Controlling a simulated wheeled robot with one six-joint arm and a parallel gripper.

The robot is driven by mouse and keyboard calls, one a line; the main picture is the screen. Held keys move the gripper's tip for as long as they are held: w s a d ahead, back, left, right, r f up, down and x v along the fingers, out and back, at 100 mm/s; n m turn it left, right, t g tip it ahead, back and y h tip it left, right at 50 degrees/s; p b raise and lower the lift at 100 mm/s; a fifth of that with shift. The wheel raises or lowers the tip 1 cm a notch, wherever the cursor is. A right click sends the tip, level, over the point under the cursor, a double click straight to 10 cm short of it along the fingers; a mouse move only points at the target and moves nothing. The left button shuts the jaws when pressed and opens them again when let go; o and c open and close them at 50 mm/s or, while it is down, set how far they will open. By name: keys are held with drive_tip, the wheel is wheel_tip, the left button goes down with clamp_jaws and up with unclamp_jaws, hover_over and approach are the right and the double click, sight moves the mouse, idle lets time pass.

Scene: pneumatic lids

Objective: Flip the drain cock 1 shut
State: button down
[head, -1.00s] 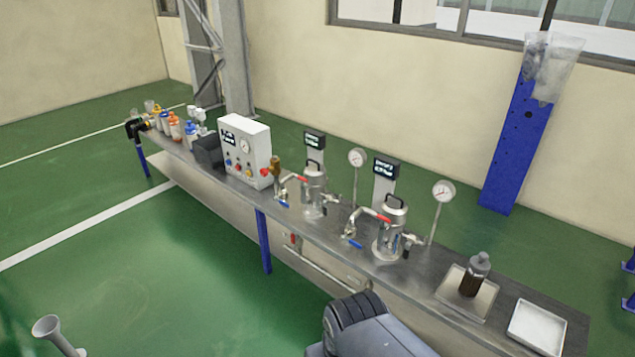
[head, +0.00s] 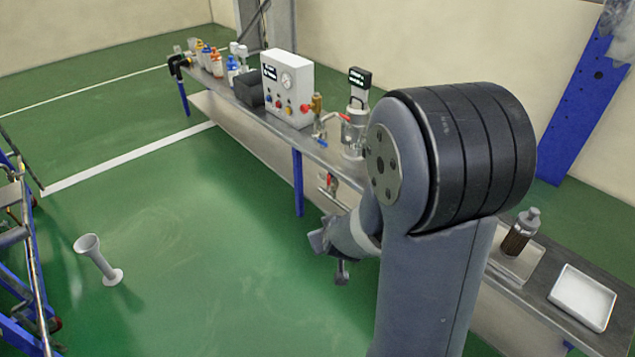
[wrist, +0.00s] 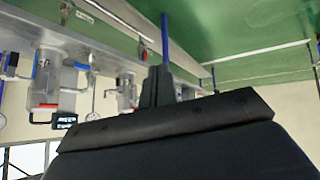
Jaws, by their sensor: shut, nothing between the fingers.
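In the head view, one lidded metal vessel (head: 353,135) shows on the bench, with a red lever (head: 343,117) and a small blue handle (head: 320,144) at its left side. A red-handled valve (head: 328,184) hangs below the bench edge. I cannot tell which fitting is drain cock 1. My gripper (wrist: 160,76) is shut and empty, apart from the bench fittings. In the wrist view the scene is upside down, with a near vessel (wrist: 48,75) at left and another vessel (wrist: 125,92) beyond. My arm hides the second vessel in the head view.
The metal bench has a control box (head: 286,90), several bottles at its far end, a brown bottle (head: 519,232) and a white tray (head: 583,297). A grey funnel-shaped stand (head: 98,258) is on the floor.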

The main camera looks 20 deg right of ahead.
drive_tip(key=w+d+f+t+h+b, duration=0.1)
drive_tip(key=w+d+f+h+b, duration=0.3)
drive_tip(key=f, duration=0.6)
drive_tip(key=s+d+f+n+h+b, duration=0.2)
drive_tip(key=d+f+h, duration=0.3)
drive_tip(key=f, duration=0.3)
drive_tip(key=s+d+f+n+g+h+b, duration=0.1)
drive_tip(key=s+d+f+n+h+b, duration=0.1)
drive_tip(key=f, duration=0.6)
drive_tip(key=s+d+h+b, duration=0.1)
drive_tip(key=d+h+b, duration=0.1)
drive_tip(key=d+h, duration=0.1)
drive_tip(key=shift+s+d+g+h+b, duration=0.3)
drive_tip(key=shift+h+b, duration=0.05)
drive_tip(key=shift+h, duration=0.25)
drive_tip(key=shift+w, duration=0.1)
